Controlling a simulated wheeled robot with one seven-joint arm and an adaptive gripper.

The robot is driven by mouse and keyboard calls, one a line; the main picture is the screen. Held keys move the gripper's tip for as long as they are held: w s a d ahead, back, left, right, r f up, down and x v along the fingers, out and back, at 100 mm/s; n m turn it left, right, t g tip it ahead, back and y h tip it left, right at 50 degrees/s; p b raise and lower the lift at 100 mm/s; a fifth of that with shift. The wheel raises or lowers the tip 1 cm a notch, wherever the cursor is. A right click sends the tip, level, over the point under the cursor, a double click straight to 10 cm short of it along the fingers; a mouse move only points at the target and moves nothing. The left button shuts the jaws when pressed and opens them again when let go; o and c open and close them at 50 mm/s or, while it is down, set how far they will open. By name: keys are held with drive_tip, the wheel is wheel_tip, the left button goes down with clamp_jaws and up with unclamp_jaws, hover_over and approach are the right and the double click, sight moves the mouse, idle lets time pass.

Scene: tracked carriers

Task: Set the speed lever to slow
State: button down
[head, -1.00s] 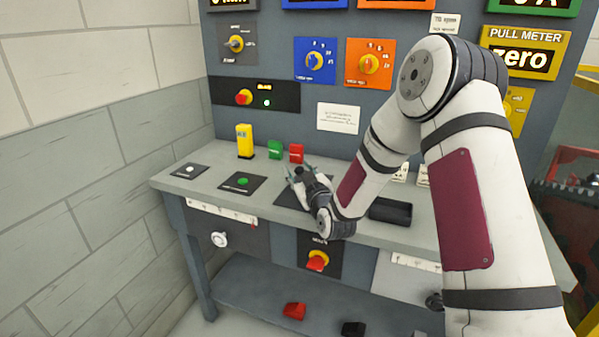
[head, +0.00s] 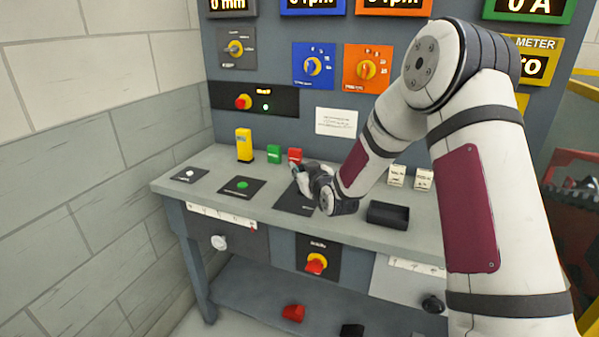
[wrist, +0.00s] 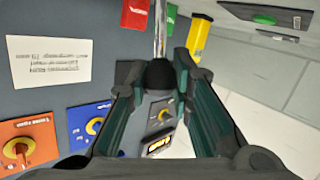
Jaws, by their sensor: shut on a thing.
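The speed lever shows in the wrist view as a bright metal rod with a round black knob (wrist: 160,74). The knob sits between the two fingers of my gripper (wrist: 157,78), which is shut on it. In the head view my gripper (head: 299,176) is over a dark plate (head: 290,203) on the bench top and hides the lever. I cannot read any slow or fast marking, nor tell the lever's setting.
The bench (head: 165,186) carries a yellow block (head: 244,146), green (head: 274,154) and red (head: 295,155) pieces left of my gripper, and a black tray (head: 388,215) to its right. Blue (head: 313,66) and orange (head: 367,68) dial panels are on the upright board behind.

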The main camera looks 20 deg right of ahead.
drive_tip(key=shift+w+d+r, duration=0.2)
drive_tip(key=shift+w+d, duration=0.15)
drive_tip(key=shift+w, duration=0.05)
drive_tip(key=c, duration=1.4)
unclamp_jaws()
drive_tip(key=shift+s, duration=0.3)
drive_tip(key=v, duration=1.1)
drive_tip(key=shift+s, duration=0.2)
